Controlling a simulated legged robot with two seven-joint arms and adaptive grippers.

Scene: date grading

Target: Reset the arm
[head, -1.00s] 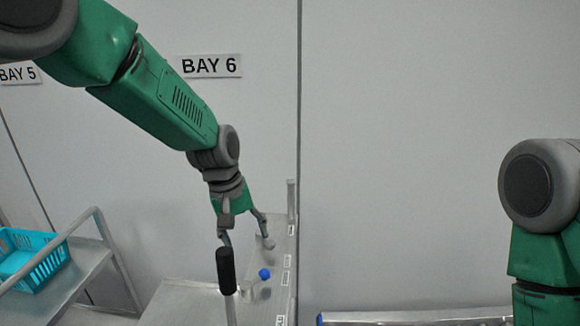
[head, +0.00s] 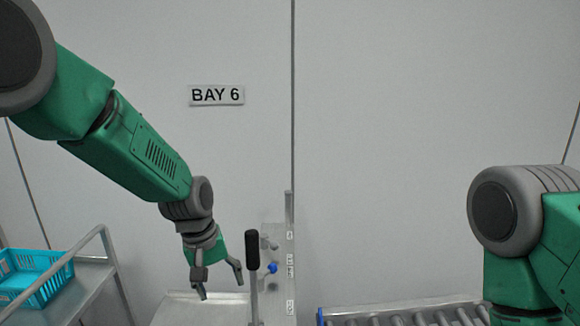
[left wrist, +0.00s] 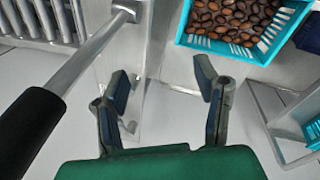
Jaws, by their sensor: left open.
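My left arm comes in from the upper left in the head view. Its gripper (head: 221,287) is open and empty, pointing down, just left of an upright lever with a black grip (head: 252,250). In the left wrist view the open fingers (left wrist: 161,82) have nothing between them, and the lever's black grip (left wrist: 28,125) shows at the left. My right arm (head: 515,240) is at the right of the head view. Its gripper is out of the picture.
A teal basket (head: 38,276) stands on a metal cart (head: 92,278) at left. A blue knob (head: 272,268) is behind the lever. A roller conveyor (head: 400,312) is at lower right. In the left wrist view, a teal crate (left wrist: 262,53) holds brown dates.

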